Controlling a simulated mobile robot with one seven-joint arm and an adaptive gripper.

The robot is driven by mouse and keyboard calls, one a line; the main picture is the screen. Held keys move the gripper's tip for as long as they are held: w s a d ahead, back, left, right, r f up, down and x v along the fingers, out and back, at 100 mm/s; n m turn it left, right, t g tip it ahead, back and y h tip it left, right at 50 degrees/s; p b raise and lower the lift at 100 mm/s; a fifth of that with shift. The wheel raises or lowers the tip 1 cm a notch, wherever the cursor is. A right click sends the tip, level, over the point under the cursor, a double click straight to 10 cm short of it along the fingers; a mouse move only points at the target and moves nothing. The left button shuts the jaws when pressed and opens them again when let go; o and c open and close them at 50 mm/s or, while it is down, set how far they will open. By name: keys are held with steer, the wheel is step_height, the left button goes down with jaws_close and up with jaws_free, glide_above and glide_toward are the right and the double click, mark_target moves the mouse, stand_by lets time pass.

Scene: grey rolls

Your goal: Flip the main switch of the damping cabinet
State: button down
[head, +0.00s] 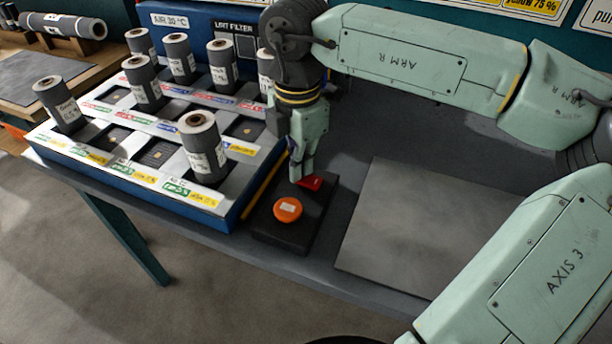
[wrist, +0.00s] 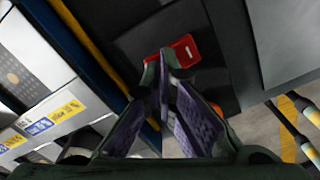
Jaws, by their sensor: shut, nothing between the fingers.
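A red switch (head: 311,183) sits on a black control box (head: 322,205), which also carries a round orange button (head: 288,209). My gripper (head: 297,178) points down over the box with its fingertips together and empty, right beside the red switch. In the wrist view the red switch (wrist: 186,51) shows just beyond the closed fingertips (wrist: 165,62), which overlap its left part. I cannot tell whether they touch it. The fingers hide most of the orange button in that view. The blue cabinet (head: 215,25) with an air temperature label stands behind the roll rack.
A blue-sided rack (head: 120,180) with several upright grey rolls stands close to the left of the box. A flat grey plate (head: 410,225) lies to the right. A wooden bench (head: 85,65) with a lying roll is at the far left.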

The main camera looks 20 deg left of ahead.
steer(key=shift+f, duration=0.3)
steer(key=shift+r, duration=0.2)
steer(key=shift+r+p, duration=1.7)
steer(key=shift+r, duration=1.7)
steer(key=shift+s+f, duration=0.1)
steer(key=shift+s, duration=0.05)
